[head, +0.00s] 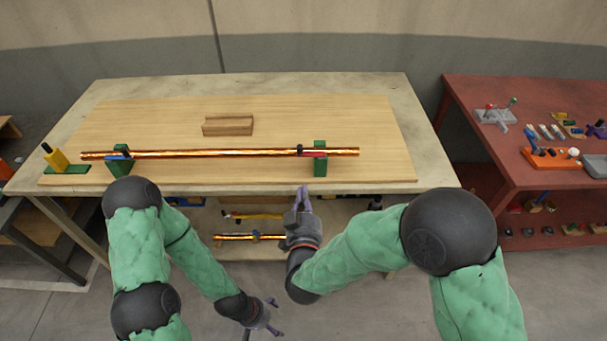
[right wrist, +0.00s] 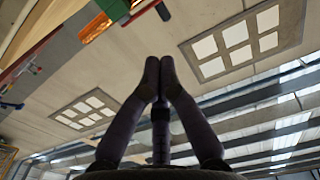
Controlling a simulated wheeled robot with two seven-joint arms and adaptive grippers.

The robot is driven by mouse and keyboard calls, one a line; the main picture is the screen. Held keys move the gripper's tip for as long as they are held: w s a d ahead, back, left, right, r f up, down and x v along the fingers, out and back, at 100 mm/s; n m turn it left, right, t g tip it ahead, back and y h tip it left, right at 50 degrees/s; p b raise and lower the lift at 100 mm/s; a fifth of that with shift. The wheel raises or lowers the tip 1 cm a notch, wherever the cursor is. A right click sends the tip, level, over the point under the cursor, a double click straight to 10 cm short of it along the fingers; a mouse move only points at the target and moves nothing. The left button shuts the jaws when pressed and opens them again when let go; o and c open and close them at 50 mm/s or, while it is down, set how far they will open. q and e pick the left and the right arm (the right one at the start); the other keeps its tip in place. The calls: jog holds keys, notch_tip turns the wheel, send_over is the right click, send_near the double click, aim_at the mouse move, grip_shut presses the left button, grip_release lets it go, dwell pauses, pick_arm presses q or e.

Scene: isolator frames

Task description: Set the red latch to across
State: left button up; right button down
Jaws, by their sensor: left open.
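The red latch (head: 313,155) is on the right green post (head: 320,171), beside the copper bar (head: 225,153). It lies roughly along the bar, with a black knob (head: 299,150) at its left end. My right gripper (head: 304,189) is below and in front of the latch at the table's front edge, apart from it. In the right wrist view its fingertips (right wrist: 159,64) meet with nothing between them; part of the red latch (right wrist: 136,3) and the black knob (right wrist: 163,11) show at the top. My left gripper (head: 275,317) is open and empty, low in front of the table.
A blue latch (head: 119,156) is on the left green post (head: 122,146). A wooden block (head: 228,126) lies behind the bar, and a yellow part (head: 55,158) stands at far left. A lower shelf holds another copper bar (head: 232,238). A red table (head: 470,110) with small parts stands right.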

pick_arm(q)
notch_tip(320, 180, down, 4)
jog(key=b, duration=0.3)
jog(key=shift+r, duration=0.25)
pick_arm(e)
jog(key=w, duration=1.3)
jog(key=shift+w, duration=0.2)
pick_arm(q)
jog(key=shift+a, duration=0.1)
pick_arm(e)
jog(key=shift+h, duration=0.3)
